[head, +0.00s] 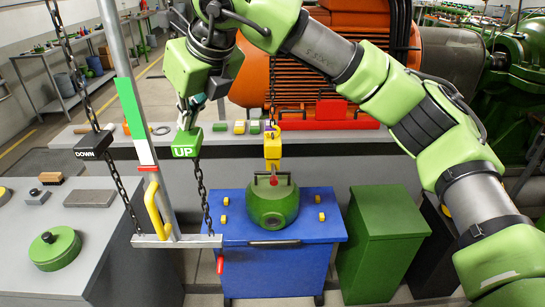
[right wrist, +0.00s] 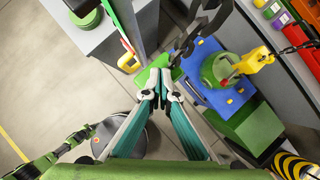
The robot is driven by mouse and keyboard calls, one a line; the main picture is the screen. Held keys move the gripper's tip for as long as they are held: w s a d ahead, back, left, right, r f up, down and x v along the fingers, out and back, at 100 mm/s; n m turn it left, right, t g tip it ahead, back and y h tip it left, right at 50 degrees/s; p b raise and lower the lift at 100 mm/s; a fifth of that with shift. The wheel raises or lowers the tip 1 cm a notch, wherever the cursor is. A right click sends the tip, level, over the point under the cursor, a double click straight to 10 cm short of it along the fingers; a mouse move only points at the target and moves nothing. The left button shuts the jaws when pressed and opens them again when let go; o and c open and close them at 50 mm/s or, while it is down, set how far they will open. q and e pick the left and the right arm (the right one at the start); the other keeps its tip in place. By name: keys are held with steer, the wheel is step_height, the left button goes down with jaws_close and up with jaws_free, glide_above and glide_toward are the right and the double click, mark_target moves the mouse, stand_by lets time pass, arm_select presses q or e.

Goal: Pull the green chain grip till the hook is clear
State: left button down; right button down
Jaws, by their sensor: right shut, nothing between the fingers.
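The green chain grip (head: 185,146), marked UP, hangs on a dark chain at left of centre in the head view. My right gripper (head: 188,112) is just above it, pointing down. In the right wrist view its fingertips (right wrist: 160,88) are shut together and empty, with the green grip (right wrist: 151,76) partly behind them; I cannot tell whether they touch it. The yellow hook (head: 272,150) hangs at the handle of a green casing (head: 272,203); whether it still bears on the handle I cannot tell. The hook also shows in the right wrist view (right wrist: 258,60). My left gripper is out of view.
A black DOWN grip (head: 93,145) hangs left on its own chain. A grey post (head: 118,55) with a green, white and red scale and a yellow handle (head: 153,208) stands between the chains. The casing sits on a blue cart (head: 270,268) beside a green cabinet (head: 385,235).

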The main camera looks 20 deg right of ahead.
mark_target(192, 138)
step_height(192, 138, up, 6)
steer(key=p, duration=0.3)
steer(key=shift+f, duration=0.15)
stand_by(0.3)
